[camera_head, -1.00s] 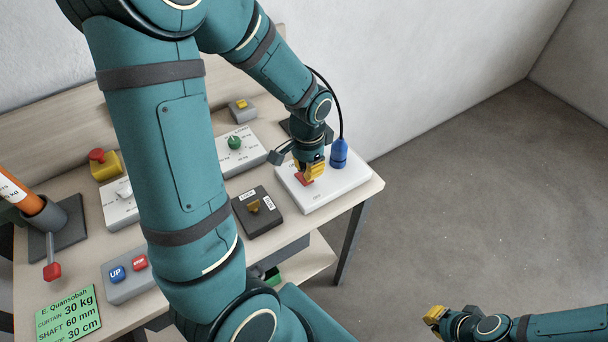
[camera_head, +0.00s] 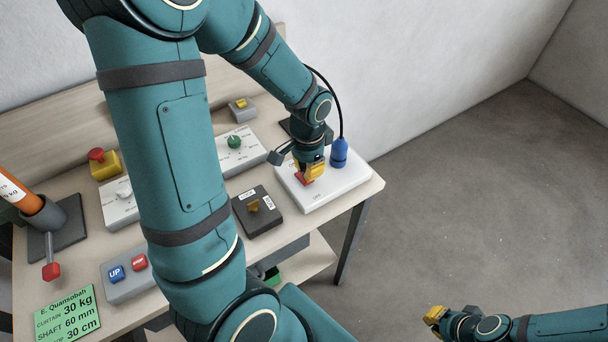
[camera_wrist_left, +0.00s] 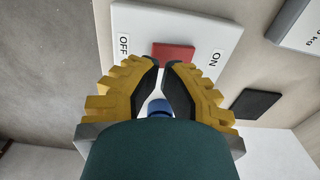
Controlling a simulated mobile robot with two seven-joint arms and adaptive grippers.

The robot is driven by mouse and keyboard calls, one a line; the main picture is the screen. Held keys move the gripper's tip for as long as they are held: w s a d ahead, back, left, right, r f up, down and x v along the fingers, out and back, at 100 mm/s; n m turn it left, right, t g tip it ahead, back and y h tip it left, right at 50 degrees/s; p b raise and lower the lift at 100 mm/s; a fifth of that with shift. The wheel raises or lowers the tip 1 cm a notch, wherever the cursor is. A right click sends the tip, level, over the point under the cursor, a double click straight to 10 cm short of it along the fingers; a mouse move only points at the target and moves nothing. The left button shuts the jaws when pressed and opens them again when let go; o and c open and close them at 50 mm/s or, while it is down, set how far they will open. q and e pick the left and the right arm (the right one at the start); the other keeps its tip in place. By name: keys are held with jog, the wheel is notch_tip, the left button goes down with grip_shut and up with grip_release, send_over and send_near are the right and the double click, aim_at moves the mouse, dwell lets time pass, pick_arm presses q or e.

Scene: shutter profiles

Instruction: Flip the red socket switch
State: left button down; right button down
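The red socket switch (camera_head: 304,181) is a red rocker on a white socket plate (camera_head: 325,190) at the table's right end. In the left wrist view the red rocker (camera_wrist_left: 174,54) lies between the printed OFF, on the left, and ON, on the right. My left gripper (camera_head: 309,171) points down at the rocker and partly hides it in the head view. Its yellow fingertips (camera_wrist_left: 162,63) are almost together, with nothing held between them, at the rocker's near edge; I cannot tell whether they touch. My right gripper (camera_head: 434,316) is low at the right, over the floor, away from the table.
A blue plug (camera_head: 339,153) with a black cable stands in the socket plate behind my left gripper. The floor right of the table is clear.

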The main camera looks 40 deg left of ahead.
pick_arm(q)
jog(key=shift+f+b, duration=1.25)
jog(key=shift+f, duration=0.35)
dwell(0.7)
jog(key=shift+r+p, duration=2.95)
jog(key=shift+r, duration=0.6)
